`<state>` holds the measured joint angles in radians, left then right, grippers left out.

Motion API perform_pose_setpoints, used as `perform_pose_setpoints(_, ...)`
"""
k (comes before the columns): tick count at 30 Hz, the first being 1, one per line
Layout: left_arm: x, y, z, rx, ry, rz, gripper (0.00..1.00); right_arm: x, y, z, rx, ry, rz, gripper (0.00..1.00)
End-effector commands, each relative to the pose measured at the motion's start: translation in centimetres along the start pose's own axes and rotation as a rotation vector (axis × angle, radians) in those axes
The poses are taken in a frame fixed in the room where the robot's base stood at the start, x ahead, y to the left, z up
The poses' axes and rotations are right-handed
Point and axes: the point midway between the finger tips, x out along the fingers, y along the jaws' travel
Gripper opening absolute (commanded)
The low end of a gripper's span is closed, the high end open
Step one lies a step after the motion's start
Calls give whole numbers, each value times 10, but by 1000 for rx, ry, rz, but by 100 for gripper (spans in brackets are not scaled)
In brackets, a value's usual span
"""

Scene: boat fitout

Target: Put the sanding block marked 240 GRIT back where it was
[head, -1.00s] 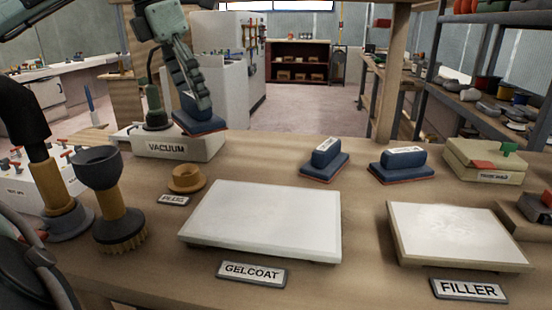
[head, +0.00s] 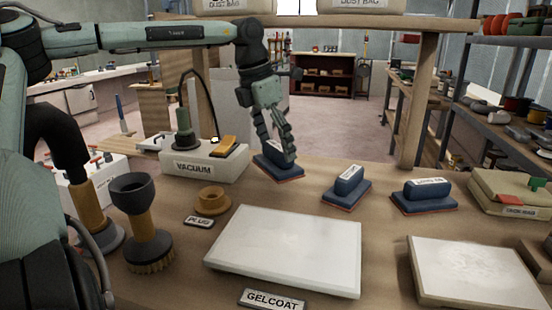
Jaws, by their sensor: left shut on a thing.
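My left gripper (head: 284,148) is shut on a blue sanding block (head: 270,166) with a reddish underside. The block is at the back of the bench, right of the vacuum box, very low over the wood or touching it; I cannot tell which. Its label is hidden by the fingers. Two similar blue blocks sit to its right: a middle block (head: 347,188) and a right block (head: 424,195). The right block carries a white label too small to read. My right gripper is not in view.
The white VACUUM box (head: 190,167) stands left of the held block. A tan ring (head: 212,200) is by the PLUG label (head: 199,221). The GELCOAT panel (head: 287,248) and another white panel (head: 470,270) lie in front. A wooden post (head: 418,95) rises behind the bench.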

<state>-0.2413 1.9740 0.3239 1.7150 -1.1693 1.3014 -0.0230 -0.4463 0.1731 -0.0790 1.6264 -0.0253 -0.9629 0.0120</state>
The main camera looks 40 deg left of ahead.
Motion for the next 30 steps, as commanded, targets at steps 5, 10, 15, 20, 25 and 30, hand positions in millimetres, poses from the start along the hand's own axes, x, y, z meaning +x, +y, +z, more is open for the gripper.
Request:
perform_pose_setpoints(5, 13, 0, -3, 0, 0, -2, 54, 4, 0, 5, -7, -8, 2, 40)
perform_pose_setpoints(10, 36, 0, -9, 0, 0, -2, 54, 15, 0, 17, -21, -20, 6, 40)
perform_pose_setpoints(15, 38, 0, -10, 0, -3, 2, 54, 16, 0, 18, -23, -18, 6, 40)
perform_pose_setpoints(20, 39, 0, -10, 0, -3, 1, 54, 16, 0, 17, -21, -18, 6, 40)
perform_pose_setpoints(25, 40, 0, -10, 0, -3, 1, 54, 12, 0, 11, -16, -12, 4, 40)
perform_pose_setpoints(30, 41, 0, -10, 0, -2, 1, 94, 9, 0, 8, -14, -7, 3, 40)
